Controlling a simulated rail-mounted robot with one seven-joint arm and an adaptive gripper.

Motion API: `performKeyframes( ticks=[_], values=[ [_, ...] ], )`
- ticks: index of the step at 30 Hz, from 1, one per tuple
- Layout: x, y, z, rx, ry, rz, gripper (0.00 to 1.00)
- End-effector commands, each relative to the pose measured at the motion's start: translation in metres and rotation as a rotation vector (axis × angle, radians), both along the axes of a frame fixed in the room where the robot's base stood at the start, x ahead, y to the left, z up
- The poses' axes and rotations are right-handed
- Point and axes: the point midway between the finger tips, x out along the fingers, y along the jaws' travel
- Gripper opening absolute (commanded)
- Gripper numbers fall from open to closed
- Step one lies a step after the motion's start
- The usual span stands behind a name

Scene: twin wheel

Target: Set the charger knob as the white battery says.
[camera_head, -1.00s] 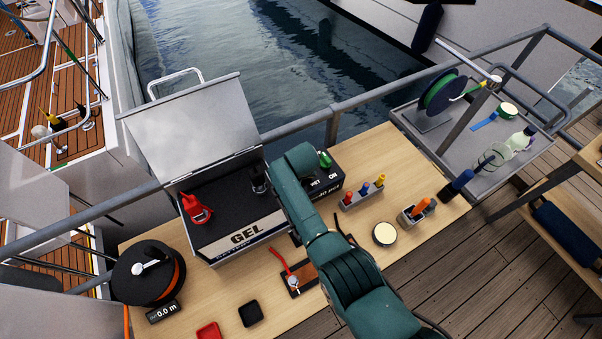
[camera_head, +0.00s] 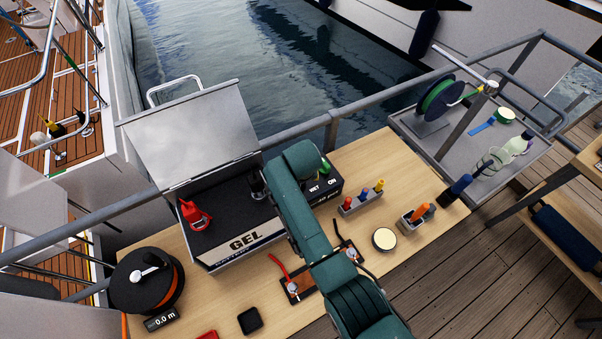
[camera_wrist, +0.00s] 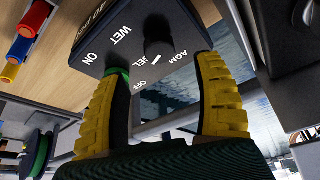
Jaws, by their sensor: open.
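The white battery (camera_head: 243,256) stands on the wooden table in the head view, with GEL printed on its front and a dark top. The black charger (camera_head: 328,190) sits to its right, partly behind my arm. In the wrist view the charger (camera_wrist: 95,52) bears the words ON, WET, AGM, OFF and a partly covered word ending in EL. Its black knob (camera_wrist: 158,30) stands among these words; its exact pointing is unclear. My gripper (camera_wrist: 163,68) is open, its yellow fingers apart near the lettered face, with nothing seen between them. My arm hides it in the head view.
A red clamp (camera_head: 196,214) and a black clamp (camera_head: 257,184) are on the battery top. A raised grey lid (camera_head: 190,130) stands behind. A cable reel (camera_head: 145,276), a fuse rack (camera_head: 361,200) and a round tin (camera_head: 384,239) are on the table. A rail runs behind.

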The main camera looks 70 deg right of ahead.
Motion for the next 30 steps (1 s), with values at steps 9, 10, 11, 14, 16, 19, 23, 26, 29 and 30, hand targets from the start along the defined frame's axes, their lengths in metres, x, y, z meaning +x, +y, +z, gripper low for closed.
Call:
performKeyframes(
  ticks=[9,10,11,14,16,19,23,26,29,30],
  values=[
    [-0.009,0.017,0.044,0.001,0.000,0.000,0.68],
    [-0.009,0.017,0.045,0.002,0.001,0.000,0.68],
    [-0.009,0.017,0.045,0.002,0.001,0.000,0.68],
    [-0.009,0.017,0.045,0.003,0.001,0.000,0.68],
    [-0.009,0.017,0.045,0.002,0.001,0.000,0.68],
    [-0.009,0.017,0.045,0.002,0.001,0.000,0.68],
    [-0.009,0.017,0.045,0.002,0.001,0.000,0.68],
    [-0.009,0.017,0.045,0.002,0.001,-0.001,0.68],
    [-0.009,0.017,0.045,0.002,0.001,-0.001,0.68],
    [-0.009,0.017,0.044,0.002,0.002,0.000,0.68]
  ],
)
